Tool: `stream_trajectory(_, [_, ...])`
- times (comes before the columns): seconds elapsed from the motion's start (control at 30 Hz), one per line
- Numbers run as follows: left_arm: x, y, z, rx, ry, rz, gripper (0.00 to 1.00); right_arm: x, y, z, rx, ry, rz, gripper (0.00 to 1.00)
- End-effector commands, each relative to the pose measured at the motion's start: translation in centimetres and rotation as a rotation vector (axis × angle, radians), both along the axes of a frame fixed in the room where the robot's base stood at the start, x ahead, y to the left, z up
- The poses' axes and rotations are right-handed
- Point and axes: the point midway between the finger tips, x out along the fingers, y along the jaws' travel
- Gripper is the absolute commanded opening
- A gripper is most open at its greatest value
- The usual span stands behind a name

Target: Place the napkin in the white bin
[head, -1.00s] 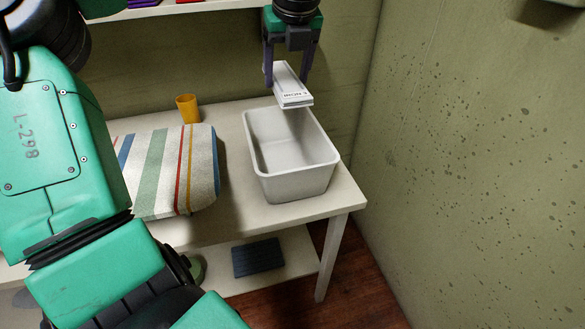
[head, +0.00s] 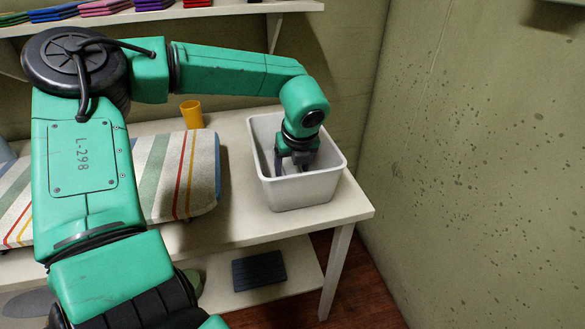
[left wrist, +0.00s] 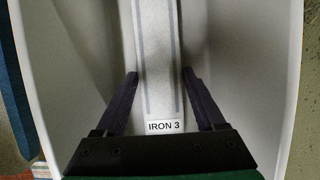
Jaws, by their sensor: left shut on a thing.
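The white bin (head: 305,193) stands on the right part of the table, and its walls (left wrist: 265,70) fill the sides of the left wrist view. My left gripper (head: 293,168) reaches down inside the bin. In the left wrist view its fingers (left wrist: 159,75) are shut on the napkin (left wrist: 159,50), a pale folded strip with grey stripes and a label reading "IRON 3". The napkin is within the bin's walls; whether it touches the floor of the bin I cannot tell. In the head view the gripper and bin wall mostly hide it. My right gripper is not in view.
A striped padded board (head: 165,178) lies on the table (head: 240,228) left of the bin, with an orange cup (head: 191,114) behind it. A shelf (head: 225,10) with folded coloured cloths hangs above. A dark folded item (head: 259,270) lies on the lower shelf.

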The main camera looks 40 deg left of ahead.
Motion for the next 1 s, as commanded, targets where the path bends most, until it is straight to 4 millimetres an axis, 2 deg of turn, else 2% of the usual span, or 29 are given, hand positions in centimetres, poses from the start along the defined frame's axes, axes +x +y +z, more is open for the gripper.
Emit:
stream_trajectory(0.07, [0.0,0.0,-0.8,-0.001,0.0,-0.001,0.17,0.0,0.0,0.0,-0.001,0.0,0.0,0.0])
stream_trajectory(0.4, [0.0,0.0,-1.0,-0.001,-0.001,0.0,0.17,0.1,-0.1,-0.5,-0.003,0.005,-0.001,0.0])
stream_trajectory(0.43, [0.0,0.0,-0.9,-0.001,-0.001,0.0,0.83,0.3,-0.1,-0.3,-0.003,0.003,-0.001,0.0])
stream_trajectory(0.47, [0.0,0.0,-0.9,-0.001,-0.001,0.0,0.94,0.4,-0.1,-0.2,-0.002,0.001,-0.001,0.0])
stream_trajectory(0.5, [0.0,0.0,-0.9,-0.001,-0.001,0.0,1.0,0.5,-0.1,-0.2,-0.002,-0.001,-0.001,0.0])
stream_trajectory(0.77, [0.0,0.0,-0.6,-0.001,-0.001,0.0,1.0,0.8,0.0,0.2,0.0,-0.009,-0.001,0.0])
stream_trajectory(0.83, [0.0,-0.1,-0.2,0.0,-0.003,-0.001,1.0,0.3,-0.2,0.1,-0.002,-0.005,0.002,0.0])
stream_trajectory(1.0, [-0.8,-1.4,3.6,0.002,-0.008,-0.001,1.0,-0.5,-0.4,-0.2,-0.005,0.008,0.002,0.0])
